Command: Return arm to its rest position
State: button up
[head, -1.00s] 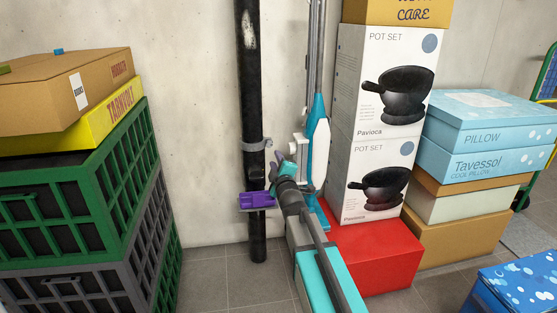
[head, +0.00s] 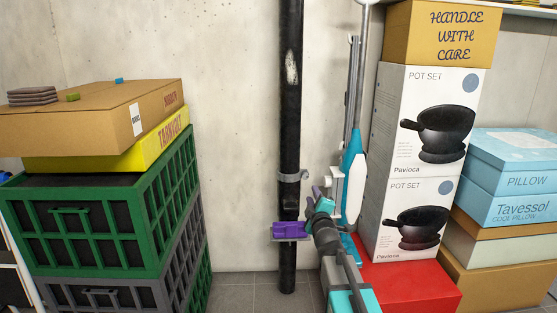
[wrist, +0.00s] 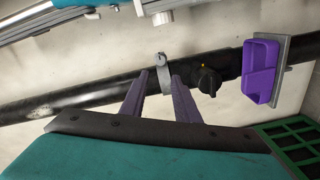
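My gripper (head: 317,192) is at the end of my teal and grey arm, in the middle of the head view, close in front of the black pipe. In the wrist view its two purple fingers (wrist: 160,82) stand apart with a clear gap and nothing held between them. Behind the fingertips run the black pipe (wrist: 60,103) and a grey pipe clamp (wrist: 163,72). Whether the fingertips touch the pipe is unclear.
A purple tray (head: 288,230) on a bracket and a black knob (wrist: 208,82) sit on the pipe beside my gripper. A teal-and-white upright appliance (head: 353,180), a red box (head: 415,288) and stacked pot-set boxes (head: 430,80) stand right.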

jog(key=s+d+f+m+g+h+p, duration=0.15)
jog(key=s+f+g+p, duration=0.35)
jog(key=s+f+p, duration=0.7)
jog(key=s+d+f+m+g+p, duration=0.1)
jog(key=s+f+m+g+p, duration=0.3)
jog(key=s+f+p, duration=0.85)
jog(key=s+f+m+g+p, duration=0.1)
jog(key=s+g, duration=0.3)
jog(key=s, duration=0.7)
jog(key=s+a+f+m+g+y+p, duration=0.1)
jog(key=s+m+g, duration=0.3)
jog(key=s, duration=0.8)
jog(key=s+a+f+m+g+p, duration=0.1)
jog(key=s+f+m+g, duration=0.2)
jog(key=s, duration=0.9)
jog(key=g, duration=0.3)
jog(key=shift+f+y, duration=0.1)
jog(key=shift+y, duration=0.15)
